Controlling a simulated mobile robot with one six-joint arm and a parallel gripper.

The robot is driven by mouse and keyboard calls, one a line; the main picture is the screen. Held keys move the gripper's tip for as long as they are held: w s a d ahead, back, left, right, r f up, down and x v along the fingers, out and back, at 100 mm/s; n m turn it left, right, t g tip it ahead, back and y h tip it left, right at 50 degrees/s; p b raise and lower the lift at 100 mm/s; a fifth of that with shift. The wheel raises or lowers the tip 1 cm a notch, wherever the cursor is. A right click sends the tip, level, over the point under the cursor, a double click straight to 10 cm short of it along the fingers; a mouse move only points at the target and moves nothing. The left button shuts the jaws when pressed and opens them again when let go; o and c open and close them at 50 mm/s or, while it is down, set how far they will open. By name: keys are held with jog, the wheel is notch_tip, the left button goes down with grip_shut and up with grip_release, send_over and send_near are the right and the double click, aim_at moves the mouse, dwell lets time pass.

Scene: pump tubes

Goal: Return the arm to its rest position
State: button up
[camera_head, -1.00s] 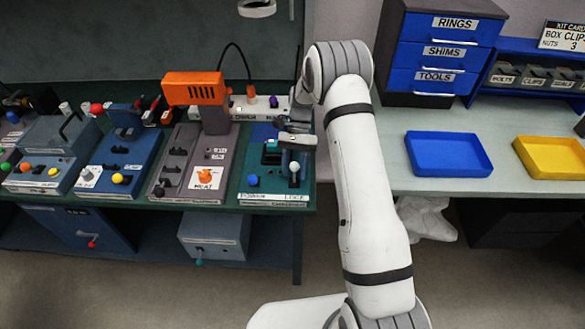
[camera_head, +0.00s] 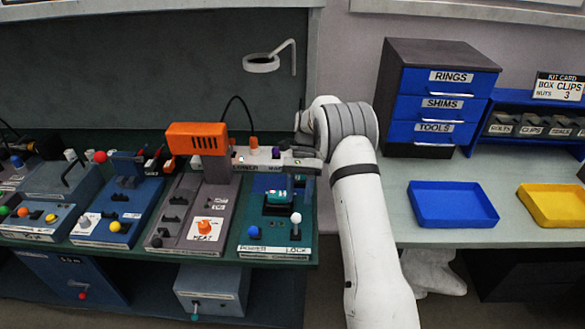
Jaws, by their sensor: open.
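My white arm rises from the bottom centre, and its elbow stands at the gap between the two benches. My gripper (camera_head: 288,163) points left above the back of the teal POWER/LOCK station (camera_head: 278,224). It is small in the picture and seen from the side, and nothing shows between its fingers. It appears apart from the station's white-knobbed lever (camera_head: 296,220) and blue knob (camera_head: 253,232).
An orange-headed HEAT machine (camera_head: 196,138) stands left of my gripper. A lamp (camera_head: 262,63) hangs above it. More stations line the left bench. The right bench holds a drawer cabinet (camera_head: 436,103), a blue tray (camera_head: 452,205) and a yellow tray (camera_head: 555,206).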

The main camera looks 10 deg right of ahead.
jog(key=s+d+r+n+t+h, duration=0.1)
jog(key=s+r+n+t, duration=0.15)
jog(key=s+r, duration=0.45)
jog(key=s+d+r+n+t, duration=0.25)
jog(key=s+r, duration=0.25)
jog(key=r, duration=0.5)
jog(key=s+d+r+n+t+h, duration=0.1)
jog(key=s+n+t, duration=0.3)
jog(key=s, duration=1.4)
jog(key=shift+d+t, duration=0.55)
jog(key=shift+t, duration=0.55)
jog(key=shift+w, duration=0.1)
